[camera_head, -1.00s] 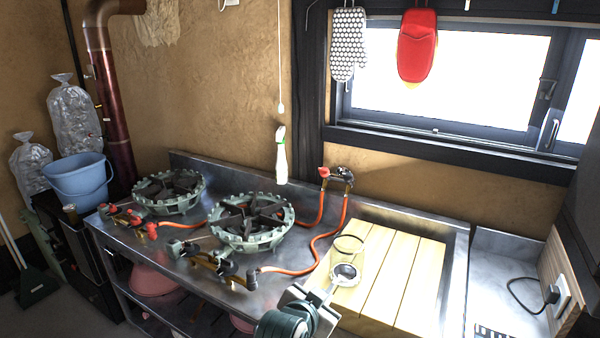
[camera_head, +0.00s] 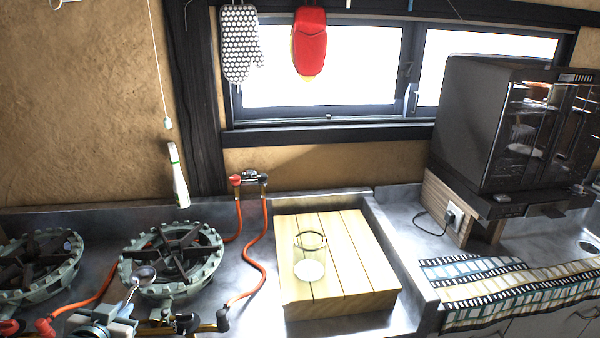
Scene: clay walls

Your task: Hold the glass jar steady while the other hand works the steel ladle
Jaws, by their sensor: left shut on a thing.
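The clear glass jar (camera_head: 309,257) stands upright on the slatted wooden board (camera_head: 362,262), with a dark ring at its rim and a pale patch at its bottom. My left gripper (camera_head: 121,311) is low at the left, over the front of the stove area. It is shut on the steel ladle (camera_head: 146,273), whose small round bowl sticks up above the fingers, in front of the right burner. Most of the ladle's handle is hidden in the gripper. The left gripper is well to the left of the jar and apart from it. My right gripper is not in view.
Two gas burners, the left (camera_head: 38,268) and the right (camera_head: 172,256), stand on the steel counter. An orange hose (camera_head: 257,262) runs between the right burner and the board. A black oven-like cabinet (camera_head: 490,125) and a patterned cloth (camera_head: 500,283) are at the right.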

